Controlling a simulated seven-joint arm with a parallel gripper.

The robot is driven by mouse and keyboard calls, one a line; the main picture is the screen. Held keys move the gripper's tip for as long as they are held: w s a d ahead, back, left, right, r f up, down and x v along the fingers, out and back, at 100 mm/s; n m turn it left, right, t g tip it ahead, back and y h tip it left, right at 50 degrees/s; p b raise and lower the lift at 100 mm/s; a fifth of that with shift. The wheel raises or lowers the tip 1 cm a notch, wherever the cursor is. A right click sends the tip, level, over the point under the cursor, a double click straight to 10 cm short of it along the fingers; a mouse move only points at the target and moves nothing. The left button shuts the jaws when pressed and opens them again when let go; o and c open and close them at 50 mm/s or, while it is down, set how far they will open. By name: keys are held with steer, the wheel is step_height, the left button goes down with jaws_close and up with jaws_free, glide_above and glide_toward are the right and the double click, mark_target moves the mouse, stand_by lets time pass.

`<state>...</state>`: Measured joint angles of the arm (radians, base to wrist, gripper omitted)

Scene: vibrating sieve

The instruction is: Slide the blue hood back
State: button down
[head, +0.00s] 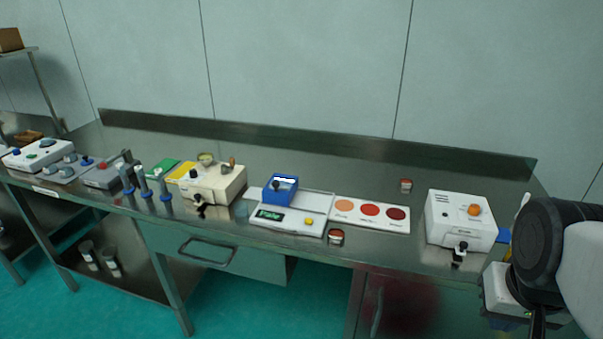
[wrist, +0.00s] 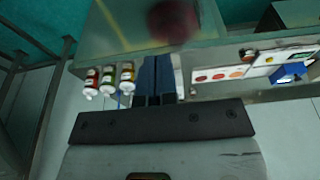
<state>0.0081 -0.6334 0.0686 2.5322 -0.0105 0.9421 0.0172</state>
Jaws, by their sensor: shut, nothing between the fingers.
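The blue hood (head: 281,189) is a small box-shaped cover with a dark knob on its front. It sits on the white device (head: 290,221) with a green display and yellow button, near the middle of the bench. In the wrist view the hood (wrist: 289,73) shows near the right edge. My gripper (wrist: 156,60) is shut and empty, its dark blue fingers together. It is well to the right of the hood in the head view, where my arm hides its fingers.
A panel with three coloured discs (head: 344,206) lies right of the device. A white box with an orange knob (head: 448,216) stands farther right. A beige box (head: 226,187) stands left of the hood. Several small bottles (wrist: 108,77) are near my fingers in the wrist view.

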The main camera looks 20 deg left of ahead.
steer(key=c, duration=1.8)
jaws_free()
steer(key=shift+c, duration=0.2)
